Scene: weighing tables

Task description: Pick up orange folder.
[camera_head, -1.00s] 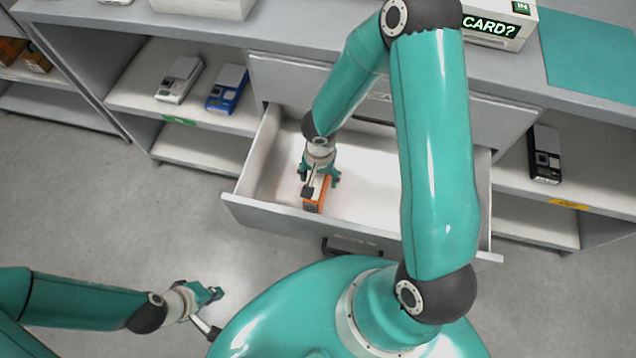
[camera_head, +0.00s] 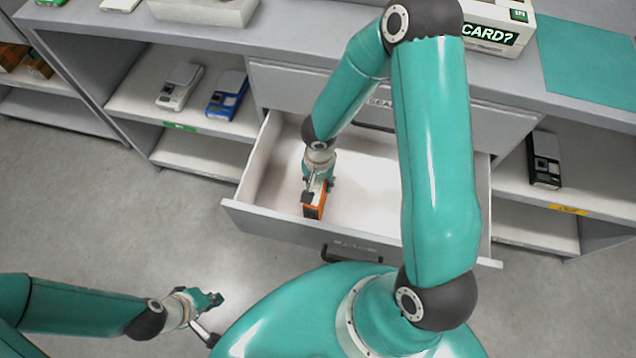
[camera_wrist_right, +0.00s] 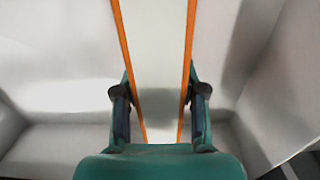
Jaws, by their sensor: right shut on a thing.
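The orange folder (camera_head: 316,205) stands on edge inside the open drawer, close to the drawer's front wall. In the right wrist view the folder (camera_wrist_right: 155,60) shows two orange covers with a pale middle, running between the fingers. My right gripper (camera_head: 318,183) is shut on it from above, one finger on each side; it also shows in the right wrist view (camera_wrist_right: 160,110). Whether the folder touches the drawer floor is hard to tell. My left gripper (camera_head: 218,299) hangs low at the left over the floor, away from the drawer; its fingers are too small to judge.
The drawer (camera_head: 270,219) is pulled out below the counter and is otherwise bare where visible. A white device (camera_head: 180,86), a blue device (camera_head: 227,94) and a black device (camera_head: 544,158) lie on side shelves. A box-like sign (camera_head: 497,27) stands on the counter.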

